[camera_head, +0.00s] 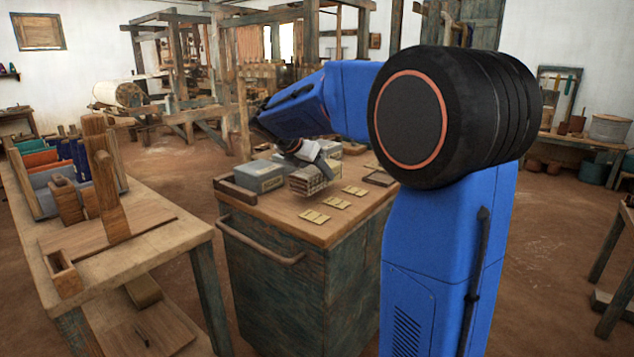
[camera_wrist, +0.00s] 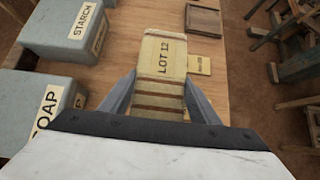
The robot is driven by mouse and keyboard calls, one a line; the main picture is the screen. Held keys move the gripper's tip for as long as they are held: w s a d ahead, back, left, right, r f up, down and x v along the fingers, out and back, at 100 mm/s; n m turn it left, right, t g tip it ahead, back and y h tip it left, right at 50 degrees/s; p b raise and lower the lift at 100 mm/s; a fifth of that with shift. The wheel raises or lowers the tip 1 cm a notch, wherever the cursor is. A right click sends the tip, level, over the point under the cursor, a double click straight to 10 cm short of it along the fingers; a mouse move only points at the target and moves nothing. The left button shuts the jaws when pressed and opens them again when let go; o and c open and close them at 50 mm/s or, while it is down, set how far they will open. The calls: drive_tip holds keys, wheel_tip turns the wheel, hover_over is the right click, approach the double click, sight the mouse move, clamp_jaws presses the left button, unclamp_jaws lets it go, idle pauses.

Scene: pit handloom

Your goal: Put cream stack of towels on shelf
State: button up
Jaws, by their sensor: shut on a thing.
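The cream stack (camera_wrist: 163,62), banded with darker layers and labelled LOT 12, sits between my gripper's fingers in the wrist view. My gripper (camera_wrist: 160,84) is shut on its sides. In the head view the stack (camera_head: 312,180) is over the wooden top of the cabinet (camera_head: 300,232), with my gripper (camera_head: 307,155) above it. I cannot tell whether its underside touches the top. The near side of the stack is hidden by my gripper in the wrist view. I cannot tell which surface is the task's shelf.
Grey boxes marked SOAP (camera_wrist: 38,108) and STARCH (camera_wrist: 68,28) stand left of the stack. Yellow cards (camera_head: 314,216) and a dark framed tray (camera_head: 379,178) lie on the cabinet top. A workbench (camera_head: 150,245) stands at left, with floor between. Loom frames stand behind.

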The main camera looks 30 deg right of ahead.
sight(298, 176)
drive_tip(key=shift+f, duration=1.65)
drive_tip(key=o, duration=1.3)
drive_tip(key=shift+f, duration=0.1)
drive_tip(key=shift+c, duration=0.2)
drive_tip(key=v, duration=1.2)
